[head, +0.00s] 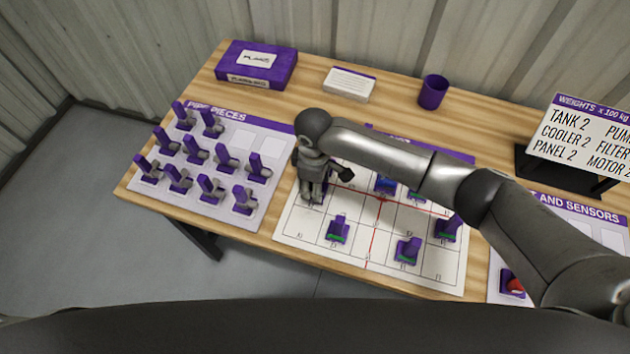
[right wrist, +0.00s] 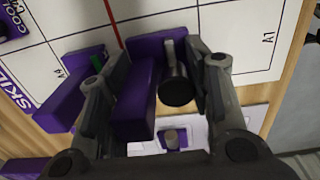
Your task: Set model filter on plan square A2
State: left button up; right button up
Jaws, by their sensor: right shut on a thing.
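My right gripper (head: 313,197) is over the left part of the plan sheet (head: 290,228), pointing down. In the right wrist view it is shut on a purple model piece (right wrist: 137,92) with a dark grey cylinder, taken to be the model filter. The piece is between the fingers; I cannot tell whether its base touches the sheet. The sheet also shows in the right wrist view (right wrist: 240,22), with labels A4 at left and A1 at right. The label under the piece is hidden, so its square is unclear. My left gripper is not in view.
A pipe pieces sheet (head: 270,145) with several pieces is at left. A weights sign (head: 590,138) and purple cup (head: 432,92) stand behind.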

jog(key=shift+f+b, duration=0.3)
jog(key=shift+f, duration=0.35)
jog(key=o, duration=1.2)
jog(key=shift+r, duration=0.15)
jog(key=shift+r+p, duration=0.5)
jog(key=shift+p, duration=0.3)
notch_tip(320, 180, up, 7)
jog(key=p, duration=0.7)
jog(key=shift+p, duration=0.35)
